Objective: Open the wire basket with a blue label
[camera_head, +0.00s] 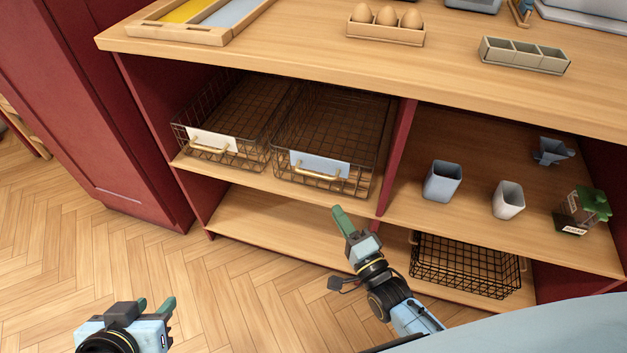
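The wire basket with a blue label (319,164) sits on the upper shelf of the left bay, beside the divider. Its brass handle (323,177) is on the front, at the lower part of the blue label. A second wire basket with a white label (211,140) stands to its left. My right gripper (341,216) is in front of and below the blue-label basket, apart from it. Its green fingers overlap in this view, so its opening is unclear. My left gripper (155,303) is open and empty over the floor at the lower left.
The wooden countertop (280,55) overhangs the baskets. A red divider (398,155) stands right of them. Cups, including a blue one (442,181), stand on the right shelf. A black wire basket (466,264) is below. Floor at left is clear.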

